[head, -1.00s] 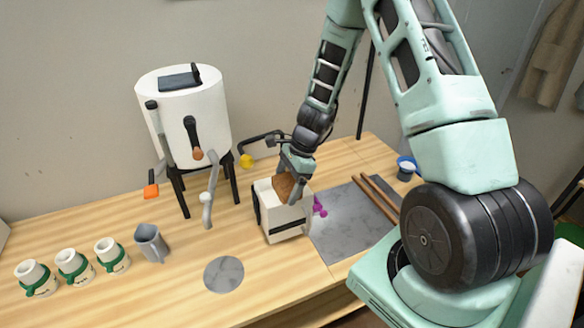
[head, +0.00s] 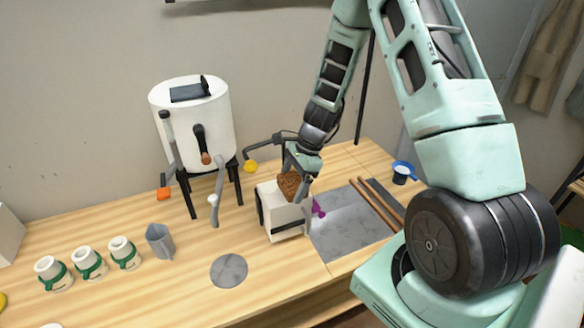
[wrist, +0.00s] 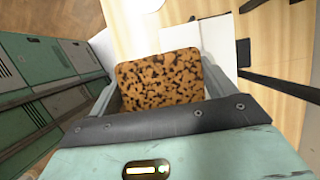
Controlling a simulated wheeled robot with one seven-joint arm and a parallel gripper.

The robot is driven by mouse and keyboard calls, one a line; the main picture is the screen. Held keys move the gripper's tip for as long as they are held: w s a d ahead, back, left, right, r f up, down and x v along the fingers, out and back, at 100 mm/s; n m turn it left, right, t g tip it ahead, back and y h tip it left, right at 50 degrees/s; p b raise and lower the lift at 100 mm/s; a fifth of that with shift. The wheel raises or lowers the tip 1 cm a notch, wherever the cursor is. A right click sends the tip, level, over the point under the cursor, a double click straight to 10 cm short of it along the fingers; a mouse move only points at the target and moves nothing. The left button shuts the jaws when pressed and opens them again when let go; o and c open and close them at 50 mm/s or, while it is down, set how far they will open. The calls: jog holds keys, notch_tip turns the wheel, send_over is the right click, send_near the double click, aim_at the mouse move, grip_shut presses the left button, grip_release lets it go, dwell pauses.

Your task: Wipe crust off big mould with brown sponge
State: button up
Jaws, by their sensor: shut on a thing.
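The big mould (head: 283,220) is a white block with a dark strap, standing on the wooden table in the head view. My gripper (head: 297,184) is shut on the brown sponge (head: 291,188), which is at the mould's top right edge. In the wrist view the speckled brown sponge (wrist: 160,80) sits between the fingers, with white mould surface (wrist: 180,38) beyond it. The sponge and gripper hide part of the mould's top, and I cannot make out any crust or whether the sponge touches.
A white tank (head: 190,120) on black legs stands behind left. Three small moulds with green bands (head: 88,263), a grey jug (head: 160,241) and a grey disc (head: 229,271) are left. A grey slab (head: 350,235), sticks (head: 376,205) and a blue-rimmed cup (head: 402,172) are right.

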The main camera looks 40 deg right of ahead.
jog(key=shift+r+p, duration=1.1)
jog(key=shift+r, duration=0.55)
